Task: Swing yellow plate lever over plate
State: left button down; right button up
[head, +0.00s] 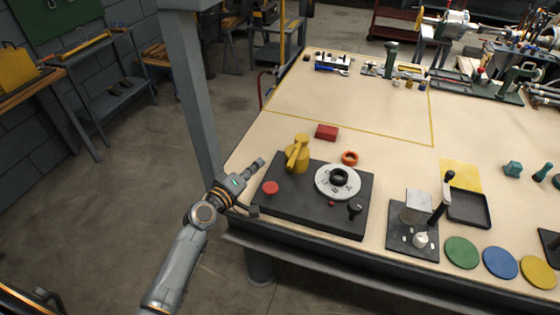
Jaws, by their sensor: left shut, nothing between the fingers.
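The yellow lever (293,155) stands on a yellow round base at the back left of a dark base plate (290,207). A round white plate (324,187) with a dark ring in its middle lies to the right of the lever on the same base. The lever is beside the white plate, not over it. My left gripper (258,163) is shut and empty, left of the lever and apart from it, near the base's left edge. My right gripper is not in view.
A red knob (270,187) sits at the base's left and a black knob (355,209) at its right. A red block (326,132) and an orange ring (349,157) lie behind it. A grey post (190,90) stands left of the table. The table's back left is mostly clear.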

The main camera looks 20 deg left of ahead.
aim_at(297, 150)
pick_arm(q)
jog(key=w+d, duration=0.1)
jog(key=w, duration=0.1)
jog(key=w+d+f, duration=0.1)
jog(key=w, duration=0.1)
jog(key=w+d+f, duration=0.1)
jog(key=w+d, duration=0.1)
jog(key=shift+s+d+f, duration=0.1)
jog(key=shift+d+f, duration=0.1)
jog(key=shift+d, duration=0.35)
jog(key=shift+f, duration=0.1)
